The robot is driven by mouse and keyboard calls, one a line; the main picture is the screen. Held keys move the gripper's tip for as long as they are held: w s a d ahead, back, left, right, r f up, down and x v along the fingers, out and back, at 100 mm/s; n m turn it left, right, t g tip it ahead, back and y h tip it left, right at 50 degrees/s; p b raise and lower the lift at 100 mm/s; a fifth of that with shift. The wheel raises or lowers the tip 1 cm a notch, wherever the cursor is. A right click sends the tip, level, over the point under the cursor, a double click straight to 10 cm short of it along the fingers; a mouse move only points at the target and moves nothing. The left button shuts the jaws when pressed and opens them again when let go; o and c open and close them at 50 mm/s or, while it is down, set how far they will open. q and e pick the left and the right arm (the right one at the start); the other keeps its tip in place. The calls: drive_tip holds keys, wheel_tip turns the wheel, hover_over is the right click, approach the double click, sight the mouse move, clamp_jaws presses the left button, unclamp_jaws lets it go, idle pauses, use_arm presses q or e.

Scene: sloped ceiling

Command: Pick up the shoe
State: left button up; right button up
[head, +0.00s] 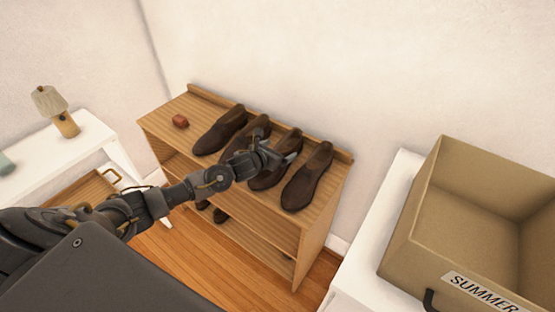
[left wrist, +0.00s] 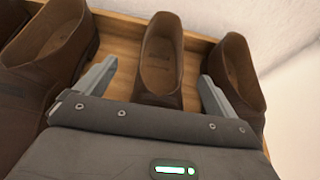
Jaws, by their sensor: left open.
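Several dark brown leather shoes stand in a row on top of a wooden shoe rack. They include a left one (head: 220,131), one partly behind my gripper (head: 268,174) and a right one (head: 308,176). My left gripper (head: 280,156) is open over the row, near the second shoe from the right. In the left wrist view the open jaws (left wrist: 157,86) point at a middle shoe (left wrist: 160,68), which shows between the fingers. Another shoe (left wrist: 238,72) is beside the right finger and a third (left wrist: 45,65) lies left. I cannot tell whether the fingers touch any shoe.
The wooden rack (head: 275,239) has a raised back edge against the wall and more shoes below. An open box labelled SUMMER (head: 399,240) stands right on a white surface.

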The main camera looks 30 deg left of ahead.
use_arm(q)
drive_tip(key=c, duration=1.3)
drive_tip(key=shift+r, duration=0.1)
drive_tip(key=shift+r+b, duration=0.3)
drive_tip(key=shift+r, duration=0.3)
drive_tip(key=s+r, duration=0.4)
drive_tip(key=s+r+b, duration=0.1)
drive_tip(key=s+r, duration=0.2)
drive_tip(key=s, duration=0.2)
drive_tip(key=s+r+b, duration=0.1)
drive_tip(key=s+r, duration=0.3)
drive_tip(key=s, duration=0.1)
drive_tip(key=shift+d+r, duration=0.15)
drive_tip(key=shift+r, duration=0.2)
